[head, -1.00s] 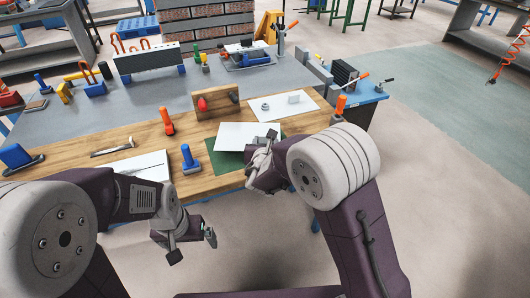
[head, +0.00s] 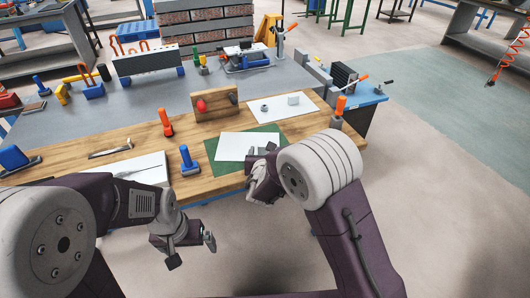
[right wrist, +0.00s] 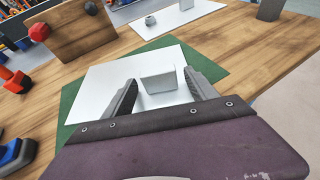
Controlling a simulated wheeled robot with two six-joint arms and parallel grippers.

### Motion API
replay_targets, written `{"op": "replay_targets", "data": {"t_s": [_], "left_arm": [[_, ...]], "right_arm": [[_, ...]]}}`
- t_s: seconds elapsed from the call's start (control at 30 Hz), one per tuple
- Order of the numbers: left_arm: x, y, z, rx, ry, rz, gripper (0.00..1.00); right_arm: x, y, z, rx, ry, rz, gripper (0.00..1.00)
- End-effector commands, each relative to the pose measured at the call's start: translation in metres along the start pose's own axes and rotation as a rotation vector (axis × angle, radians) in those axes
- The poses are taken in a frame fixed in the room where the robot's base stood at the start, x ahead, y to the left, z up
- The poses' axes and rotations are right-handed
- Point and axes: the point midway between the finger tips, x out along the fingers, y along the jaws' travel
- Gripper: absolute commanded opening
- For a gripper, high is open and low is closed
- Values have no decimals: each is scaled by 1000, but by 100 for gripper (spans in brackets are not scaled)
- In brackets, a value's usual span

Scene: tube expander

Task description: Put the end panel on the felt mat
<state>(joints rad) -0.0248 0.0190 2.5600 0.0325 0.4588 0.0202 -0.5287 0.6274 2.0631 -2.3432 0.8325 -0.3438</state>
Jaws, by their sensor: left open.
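The end panel is a flat white sheet (head: 240,143) lying on the green felt mat (head: 211,151), with green showing around its edges. In the right wrist view the panel (right wrist: 95,88) carries a small upright grey-white tab (right wrist: 158,80), and the mat (right wrist: 70,112) shows beneath. My right gripper (right wrist: 160,82) is open, its fingers either side of the tab with small gaps. In the head view my right gripper (head: 262,152) is over the panel's front right part and partly hides it. My left gripper (head: 191,253) is open and empty, in front of the bench edge.
A blue tool (head: 189,160) stands left of the mat. An orange-handled tool (head: 166,122) and a wooden board with a red knob (head: 215,104) stand behind. A second white sheet (head: 275,108) lies at back right, another (head: 140,167) at left. A hammer (head: 110,151) lies further left.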

Motion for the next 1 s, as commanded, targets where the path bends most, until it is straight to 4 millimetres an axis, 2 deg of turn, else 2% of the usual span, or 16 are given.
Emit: {"op": "replay_targets", "data": {"t_s": [0.17,0.27,0.6,0.7,0.83,1.0], "left_arm": [[-4,0,0,0,0,0,100],[-4,0,0,0,0,0,100],[-11,0,-1,0,0,0,100],[-13,0,-1,0,0,0,100],[-14,0,-1,0,0,0,100],[-14,0,-1,0,0,0,100]], "right_arm": [[-1,0,3,0,0,0,67],[-11,1,3,0,-1,3,67],[-91,2,4,-1,-2,5,67],[-108,2,4,0,-1,4,67],[-119,0,3,0,-1,1,67],[-121,0,2,0,0,0,67]]}}
